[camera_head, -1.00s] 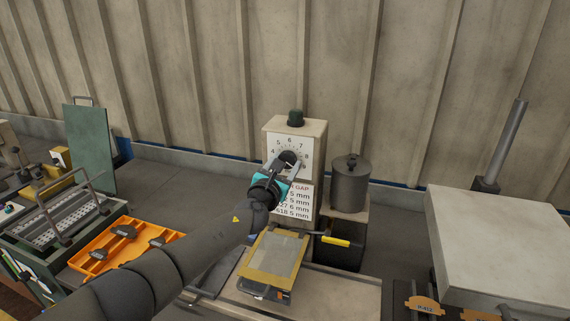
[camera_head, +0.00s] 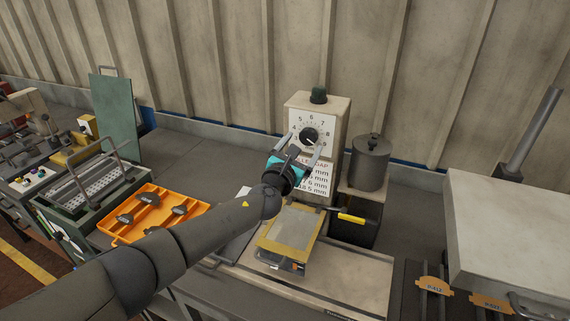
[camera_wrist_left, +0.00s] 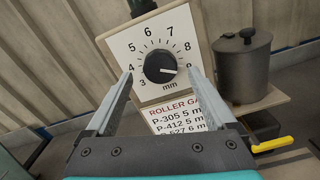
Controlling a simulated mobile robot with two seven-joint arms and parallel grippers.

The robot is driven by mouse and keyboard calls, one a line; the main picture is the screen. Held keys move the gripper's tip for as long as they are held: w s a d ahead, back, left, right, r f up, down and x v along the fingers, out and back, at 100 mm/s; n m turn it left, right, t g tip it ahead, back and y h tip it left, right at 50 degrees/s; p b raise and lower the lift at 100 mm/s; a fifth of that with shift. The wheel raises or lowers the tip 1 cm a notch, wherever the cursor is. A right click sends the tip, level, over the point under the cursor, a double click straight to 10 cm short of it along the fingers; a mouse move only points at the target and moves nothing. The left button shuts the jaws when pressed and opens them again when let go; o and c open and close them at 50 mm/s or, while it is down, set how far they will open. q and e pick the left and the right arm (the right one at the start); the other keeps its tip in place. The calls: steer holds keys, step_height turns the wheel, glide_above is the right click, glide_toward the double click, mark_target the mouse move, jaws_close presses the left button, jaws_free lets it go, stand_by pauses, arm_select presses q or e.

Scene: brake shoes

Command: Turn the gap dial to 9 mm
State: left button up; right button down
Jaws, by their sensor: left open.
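The gap dial (camera_head: 309,136) is a round black knob on a white numbered plate (camera_wrist_left: 118,47) on the front of a beige box (camera_head: 338,126). In the left wrist view the dial (camera_wrist_left: 160,67) has a white pointer line aimed right and slightly down, past the 8. The mark at that spot is partly hidden by the right finger. My left gripper (camera_head: 298,150) is open and empty, in front of and a little below the dial. In the wrist view its fingers (camera_wrist_left: 158,85) frame the knob on both sides, apart from it.
A roller-gap chart (camera_wrist_left: 181,114) sits below the dial. A dark lidded pot (camera_head: 370,163) stands right of the box, above a yellow-handled tool (camera_head: 350,217). A yellow-framed plate (camera_head: 291,228) lies in front. An orange tray (camera_head: 152,212) is at left. A large pale box (camera_head: 510,225) stands at right.

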arm_select(q)
steer(key=p+v, duration=0.1)
steer(key=v, duration=1.1)
stand_by(0.4)
